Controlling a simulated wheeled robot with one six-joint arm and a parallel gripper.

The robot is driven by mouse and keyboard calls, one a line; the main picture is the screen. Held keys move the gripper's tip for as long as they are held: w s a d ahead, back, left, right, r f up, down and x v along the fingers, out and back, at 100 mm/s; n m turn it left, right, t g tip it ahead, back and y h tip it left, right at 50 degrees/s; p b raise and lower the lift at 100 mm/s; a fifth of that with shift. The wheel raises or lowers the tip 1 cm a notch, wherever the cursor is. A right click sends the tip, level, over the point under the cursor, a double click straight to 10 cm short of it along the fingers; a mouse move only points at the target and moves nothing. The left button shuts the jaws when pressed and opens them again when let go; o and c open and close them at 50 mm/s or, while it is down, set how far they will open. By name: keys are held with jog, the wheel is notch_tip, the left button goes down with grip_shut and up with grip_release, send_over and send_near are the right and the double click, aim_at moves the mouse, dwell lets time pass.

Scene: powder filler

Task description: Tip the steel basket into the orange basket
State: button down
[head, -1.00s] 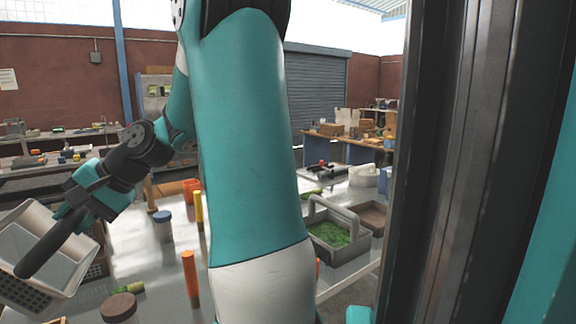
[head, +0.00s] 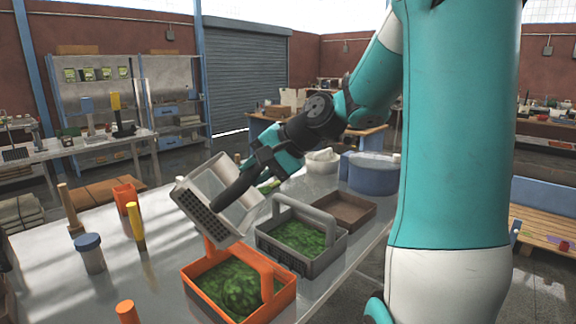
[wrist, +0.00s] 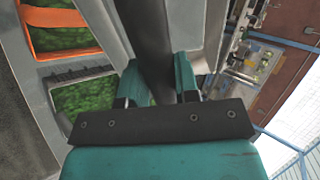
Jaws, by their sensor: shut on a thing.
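The steel basket (head: 196,181) is a pale grey box with perforated sides and a dark handle. It hangs tilted in the air, its open side facing the head camera, and its visible interior looks bare. My gripper (head: 256,172) is shut on its dark handle; the wrist view shows the handle between the fingers (wrist: 158,88). The orange basket (head: 190,291) stands upright on the table just below and in front, with green leafy stuff inside. The steel basket's lower edge overlaps the orange basket's back in the head view; I cannot tell if they touch. The orange basket also shows in the wrist view (wrist: 38,40).
A grey basket (head: 326,262) with green contents and a raised handle stands right of the orange one. Behind are a brown tray (head: 343,208) and a blue tub (head: 372,175). A blue-lidded jar (head: 91,255), yellow bottle (head: 136,226) and orange cylinder (head: 127,313) stand left.

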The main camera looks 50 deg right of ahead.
jog(key=shift+w+d+r+p, duration=0.1)
jog(key=shift+r+p, duration=0.35)
jog(key=shift+r, duration=0.05)
jog(key=shift+w+r+g+h+p, duration=0.1)
jog(key=shift+r+g+h+p, duration=0.25)
jog(key=shift+p, duration=0.2)
jog(key=w+a+r+g+h+p, duration=0.3)
jog(key=g+p, duration=0.4)
jog(key=p, duration=0.7)
jog(key=shift+w+r+h, duration=0.2)
jog(key=shift+w+h, duration=0.45)
jog(key=shift+w, duration=0.6)
jog(key=shift+a+g, duration=0.1)
jog(key=shift+g, duration=0.25)
